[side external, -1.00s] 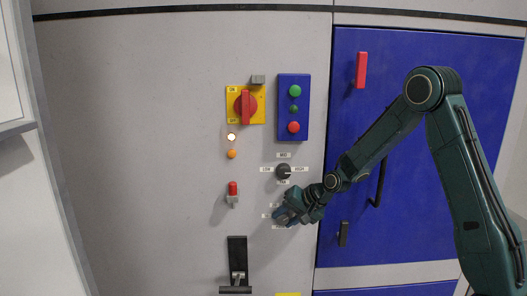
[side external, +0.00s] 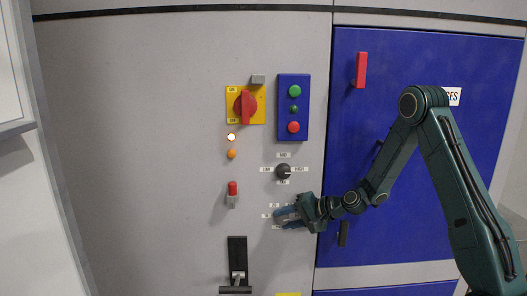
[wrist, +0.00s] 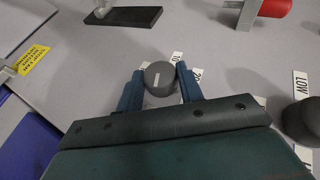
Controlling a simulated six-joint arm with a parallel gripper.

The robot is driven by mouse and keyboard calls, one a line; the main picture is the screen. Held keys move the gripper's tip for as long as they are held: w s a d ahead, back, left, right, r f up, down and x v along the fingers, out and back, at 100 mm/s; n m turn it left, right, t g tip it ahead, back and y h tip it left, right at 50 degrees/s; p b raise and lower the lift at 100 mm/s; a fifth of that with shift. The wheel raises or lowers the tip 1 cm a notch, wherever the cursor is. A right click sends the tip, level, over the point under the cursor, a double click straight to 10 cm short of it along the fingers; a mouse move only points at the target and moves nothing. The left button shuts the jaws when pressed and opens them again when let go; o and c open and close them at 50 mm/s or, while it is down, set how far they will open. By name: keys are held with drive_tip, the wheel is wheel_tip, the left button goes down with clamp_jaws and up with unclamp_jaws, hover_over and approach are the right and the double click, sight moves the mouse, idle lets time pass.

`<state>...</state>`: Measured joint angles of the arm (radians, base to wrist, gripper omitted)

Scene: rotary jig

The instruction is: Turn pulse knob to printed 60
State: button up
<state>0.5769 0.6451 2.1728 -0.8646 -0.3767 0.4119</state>
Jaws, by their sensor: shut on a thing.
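The pulse knob (wrist: 158,80) is a round dark grey knob with a white pointer line on its face, seen in the wrist view. The line points roughly upward there, away from my gripper's body. My gripper (wrist: 160,88) is shut on the knob, one blue finger on each side. Printed labels 10 (wrist: 177,57) and 20 (wrist: 197,74) show beyond the right finger; I see no readable 60. In the side view my gripper (side external: 283,216) reaches in from the right at the lower dial.
A second dark knob (side external: 283,171) with word labels sits just above. A red-tipped switch (side external: 233,190) is to the left and a black lever plate (side external: 237,257) below left. The blue door's black handle (side external: 343,234) is close to my wrist.

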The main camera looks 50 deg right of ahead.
drive_tip(key=o, duration=1)
drive_tip(key=shift+s, duration=0.1)
drive_tip(key=v, duration=1.3)
drive_tip(key=shift+s, duration=0.25)
drive_tip(key=shift+r, duration=0.15)
